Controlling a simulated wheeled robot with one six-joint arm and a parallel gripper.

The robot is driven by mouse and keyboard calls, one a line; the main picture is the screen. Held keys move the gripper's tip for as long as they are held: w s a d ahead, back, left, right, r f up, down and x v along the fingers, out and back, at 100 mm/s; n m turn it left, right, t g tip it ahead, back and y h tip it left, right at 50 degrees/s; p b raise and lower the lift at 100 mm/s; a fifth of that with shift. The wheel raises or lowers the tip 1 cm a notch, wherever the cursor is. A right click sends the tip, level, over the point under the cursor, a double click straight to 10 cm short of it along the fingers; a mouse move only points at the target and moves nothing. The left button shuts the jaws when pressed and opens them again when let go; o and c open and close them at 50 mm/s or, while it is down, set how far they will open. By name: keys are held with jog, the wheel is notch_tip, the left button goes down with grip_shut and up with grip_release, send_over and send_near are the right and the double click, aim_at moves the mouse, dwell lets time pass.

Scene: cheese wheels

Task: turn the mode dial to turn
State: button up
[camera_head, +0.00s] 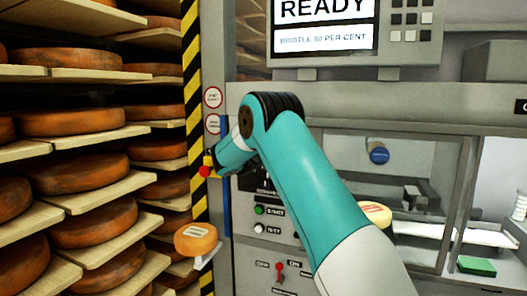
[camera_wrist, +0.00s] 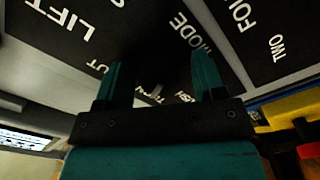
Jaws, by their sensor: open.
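In the wrist view my gripper (camera_wrist: 160,82) is open, its two teal fingers pointing at a black panel lettered MODE (camera_wrist: 190,32). The mode dial is not clearly seen; the area between and beyond the fingers is very dark. A small grey piece (camera_wrist: 155,93) shows between the fingers, and I cannot tell if it is part of the dial. Partly covered small lettering lies beside the fingers. I cannot tell whether the fingers touch anything. In the head view my arm hides the dial and the fingers.
The panel also reads LIFT (camera_wrist: 75,20) and TWO (camera_wrist: 277,47). A yellow box with a red button (camera_head: 205,171) is close left of my wrist. START (camera_head: 259,210) and another button lie below. Shelves of cheese wheels (camera_head: 70,121) fill the left. The screen (camera_head: 323,25) reads READY.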

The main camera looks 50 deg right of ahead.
jog(key=b+v, duration=0.7)
jog(key=v, duration=1)
jog(key=shift+a+b, duration=0.2)
jog(key=shift+b, duration=0.15)
jog(key=shift+s+f, duration=0.1)
jog(key=shift+s, duration=0.05)
